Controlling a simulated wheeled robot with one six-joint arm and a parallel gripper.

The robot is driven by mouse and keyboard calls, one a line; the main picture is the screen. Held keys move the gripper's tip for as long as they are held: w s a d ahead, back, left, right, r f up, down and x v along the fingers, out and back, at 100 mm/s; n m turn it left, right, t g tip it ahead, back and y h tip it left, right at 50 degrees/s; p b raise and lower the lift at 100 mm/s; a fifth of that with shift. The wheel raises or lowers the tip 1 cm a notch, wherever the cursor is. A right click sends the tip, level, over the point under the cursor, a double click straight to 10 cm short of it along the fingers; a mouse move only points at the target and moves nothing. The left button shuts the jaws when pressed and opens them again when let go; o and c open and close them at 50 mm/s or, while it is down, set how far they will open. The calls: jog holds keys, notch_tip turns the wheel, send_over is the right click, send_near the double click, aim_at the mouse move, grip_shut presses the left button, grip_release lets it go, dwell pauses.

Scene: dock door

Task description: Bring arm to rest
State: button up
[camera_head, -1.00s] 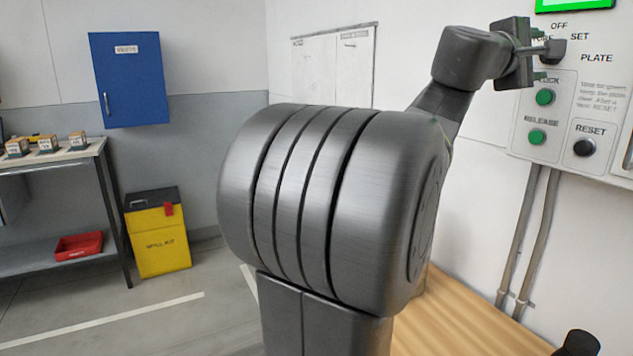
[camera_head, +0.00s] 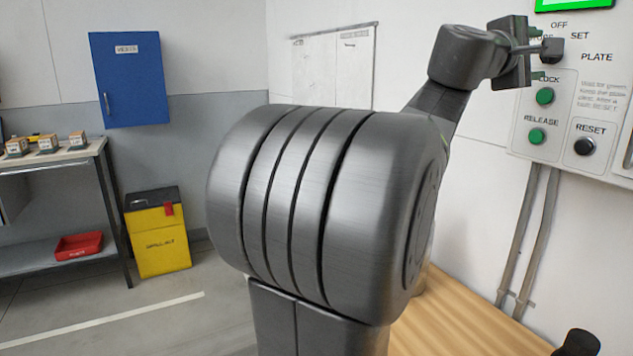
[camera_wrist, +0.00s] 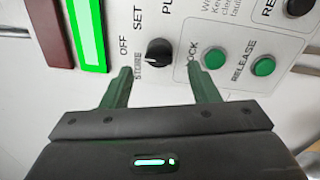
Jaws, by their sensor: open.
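My gripper (camera_wrist: 158,82) is open and empty in the wrist view, its two dark green fingers apart. It points at the white control panel (camera_wrist: 230,22). A black rotary knob (camera_wrist: 158,52) marked OFF, SET and STORE lies beyond the gap between the fingertips. In the head view my gripper (camera_head: 540,58) is at the upper right, in front of the control panel (camera_head: 560,165). My large grey arm joint fills the middle and hides what is behind it.
The panel also carries a green RELEASE button (camera_head: 537,136), a black RESET button (camera_head: 584,147) and a lit green display (camera_head: 574,4). A wooden surface (camera_head: 470,320) lies below. A yellow spill-kit bin (camera_head: 160,242), blue cabinet (camera_head: 129,80) and workbench (camera_head: 60,160) stand at left.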

jog(key=p+x, duration=0.1)
jog(key=x, duration=0.4)
jog(key=s+a+n+y+p, duration=0.1)
jog(key=s+a+n+p, duration=0.5)
jog(key=a+n+p, duration=0.4)
jog(key=shift+p, duration=0.35)
dwell(0.6)
jog(key=shift+s+r, duration=0.1)
jog(key=shift+a, duration=0.15)
